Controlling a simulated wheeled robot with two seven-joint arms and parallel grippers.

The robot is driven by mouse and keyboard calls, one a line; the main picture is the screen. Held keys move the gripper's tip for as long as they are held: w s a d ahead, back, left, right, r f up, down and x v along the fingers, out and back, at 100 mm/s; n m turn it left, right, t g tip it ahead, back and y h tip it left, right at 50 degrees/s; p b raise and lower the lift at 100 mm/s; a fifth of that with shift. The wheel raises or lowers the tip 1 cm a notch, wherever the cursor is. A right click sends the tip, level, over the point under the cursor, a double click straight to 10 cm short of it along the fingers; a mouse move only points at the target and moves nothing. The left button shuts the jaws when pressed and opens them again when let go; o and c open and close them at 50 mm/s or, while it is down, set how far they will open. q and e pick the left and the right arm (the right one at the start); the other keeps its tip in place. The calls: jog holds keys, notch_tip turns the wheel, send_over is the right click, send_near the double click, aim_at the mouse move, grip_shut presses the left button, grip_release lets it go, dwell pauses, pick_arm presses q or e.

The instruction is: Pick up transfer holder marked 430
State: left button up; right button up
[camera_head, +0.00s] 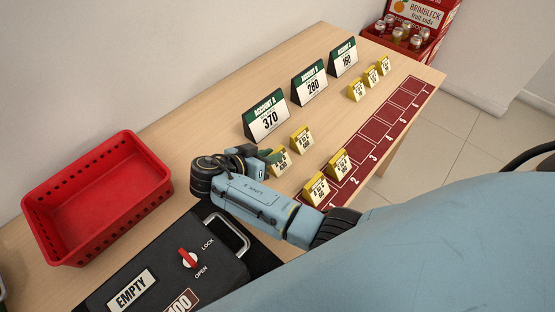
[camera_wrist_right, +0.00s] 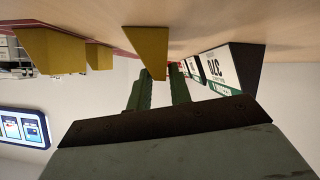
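A small yellow tent-shaped transfer holder (camera_head: 281,161) stands on the counter right at my right gripper (camera_head: 271,156). Its printed number is small and partly covered, looking like 430. In the right wrist view, which is upside down, a yellow holder (camera_wrist_right: 147,45) is just ahead of the gripper (camera_wrist_right: 160,82). The two green fingers are apart, with the holder's narrow top edge near the gap between them. I cannot tell whether they touch it. My left gripper is not in view.
More yellow holders stand close by (camera_head: 302,138), (camera_head: 340,163), (camera_head: 316,190) and at the back (camera_head: 371,77). Account signs, 370 (camera_head: 267,117), 280 (camera_head: 310,84) and 160 (camera_head: 343,58), line the counter. A red basket (camera_head: 100,190), black cash box (camera_head: 165,262) and numbered red strip (camera_head: 384,130) also lie there.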

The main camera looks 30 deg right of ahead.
grip_shut()
